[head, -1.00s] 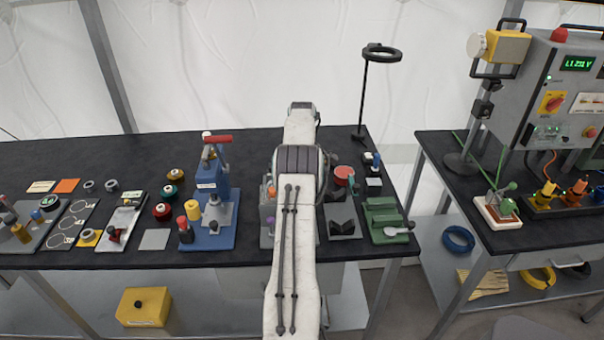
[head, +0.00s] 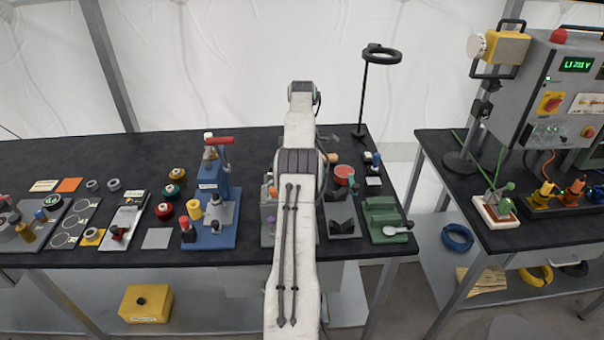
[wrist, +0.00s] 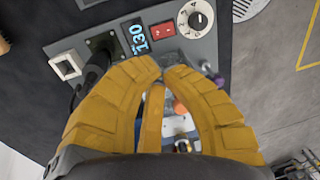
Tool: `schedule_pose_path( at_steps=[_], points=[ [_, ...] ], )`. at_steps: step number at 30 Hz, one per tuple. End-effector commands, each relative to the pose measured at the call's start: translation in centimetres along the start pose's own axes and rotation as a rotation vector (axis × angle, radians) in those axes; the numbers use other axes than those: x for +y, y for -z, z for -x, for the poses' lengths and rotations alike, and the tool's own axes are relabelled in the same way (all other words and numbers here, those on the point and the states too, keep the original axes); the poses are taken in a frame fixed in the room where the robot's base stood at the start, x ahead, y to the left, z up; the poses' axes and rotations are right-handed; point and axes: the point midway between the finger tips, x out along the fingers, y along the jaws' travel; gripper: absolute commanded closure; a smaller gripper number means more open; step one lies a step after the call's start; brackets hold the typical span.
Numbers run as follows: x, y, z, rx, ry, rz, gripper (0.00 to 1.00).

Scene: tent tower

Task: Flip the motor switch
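In the wrist view, a red rocker switch (wrist: 163,30) sits on a grey panel (wrist: 205,47), between a lit display (wrist: 137,37) and a white-ringed dial (wrist: 195,18). It looks like the motor switch, though I cannot read a label or tell its position. My gripper (wrist: 162,68) has yellow, ribbed fingers with tips nearly meeting just below the switch in the picture, apart from it. Nothing is clearly held between the tips. In the head view my arm hides the switch and gripper; part of a grey unit (head: 268,228) shows beside the arm.
A blue press (head: 208,225) with a red handle stands left of my arm. A black V-block (head: 342,225) and green rack (head: 384,220) lie to the right. A ring lamp (head: 382,55) stands behind. In the wrist view, a white-framed square (wrist: 65,67) is at the panel's left.

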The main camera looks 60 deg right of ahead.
Motion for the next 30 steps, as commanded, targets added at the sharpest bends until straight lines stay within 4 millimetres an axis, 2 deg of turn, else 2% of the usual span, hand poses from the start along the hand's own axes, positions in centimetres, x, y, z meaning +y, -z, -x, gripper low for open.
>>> schedule_pose_path(
  at_steps=[2,3,5,20,30],
  points=[
    [0.0,0.0,0.0,0.000,0.000,0.000,1.00],
    [0.0,0.0,0.0,0.000,0.000,0.000,0.96],
    [0.0,0.0,0.0,0.000,0.000,0.000,1.00],
    [-1.2,-0.1,0.5,0.000,0.000,0.000,1.00],
    [-1.2,-0.1,0.5,0.000,0.001,0.000,1.00]
  ],
)
